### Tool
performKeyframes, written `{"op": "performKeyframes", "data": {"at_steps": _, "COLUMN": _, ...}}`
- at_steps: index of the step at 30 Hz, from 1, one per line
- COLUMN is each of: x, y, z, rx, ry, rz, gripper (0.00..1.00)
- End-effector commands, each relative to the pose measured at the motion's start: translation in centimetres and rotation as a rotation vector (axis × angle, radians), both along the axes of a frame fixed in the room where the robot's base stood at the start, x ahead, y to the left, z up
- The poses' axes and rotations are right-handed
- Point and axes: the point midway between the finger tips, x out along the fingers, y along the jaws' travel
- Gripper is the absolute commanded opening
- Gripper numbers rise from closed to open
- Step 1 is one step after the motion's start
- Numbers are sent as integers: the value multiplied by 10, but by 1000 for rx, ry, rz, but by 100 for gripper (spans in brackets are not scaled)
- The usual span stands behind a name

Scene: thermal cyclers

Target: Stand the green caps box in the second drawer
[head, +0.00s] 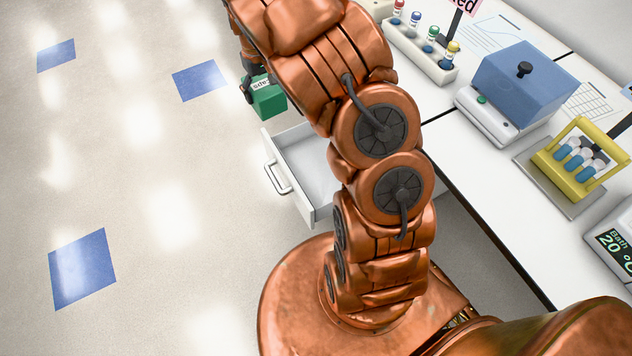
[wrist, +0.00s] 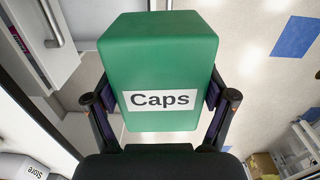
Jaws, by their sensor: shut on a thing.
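The green caps box (head: 268,99) is held off the floor near the open drawer in the head view. In the wrist view the green caps box (wrist: 160,60) fills the middle, with its white "Caps" label facing the camera. My gripper (wrist: 160,105) is shut on it, one finger on each side. In the head view my gripper (head: 247,88) is partly hidden by my arm. An open drawer (head: 270,162) with a white front and a metal handle is below the box in the picture. Its inside looks empty where visible; my arm hides the rest.
A white bench (head: 470,170) runs along the right. On it are a rack of coloured-cap bottles (head: 420,50), a blue-lidded device (head: 515,85), a yellow tube carrier (head: 580,160) and a bath with a display (head: 612,240). The floor at left is clear, with blue squares.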

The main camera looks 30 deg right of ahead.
Motion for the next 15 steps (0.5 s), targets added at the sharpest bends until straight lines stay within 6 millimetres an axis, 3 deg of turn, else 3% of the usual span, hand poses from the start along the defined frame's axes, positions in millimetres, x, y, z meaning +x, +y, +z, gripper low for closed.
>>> {"op": "performKeyframes", "data": {"at_steps": 1, "x": 1, "y": -6, "z": -25, "rx": 0, "ry": 0, "rz": -4, "gripper": 33}}
{"op": "performKeyframes", "data": {"at_steps": 15, "x": 3, "y": -55, "z": -147, "rx": 0, "ry": 0, "rz": -21, "gripper": 33}}
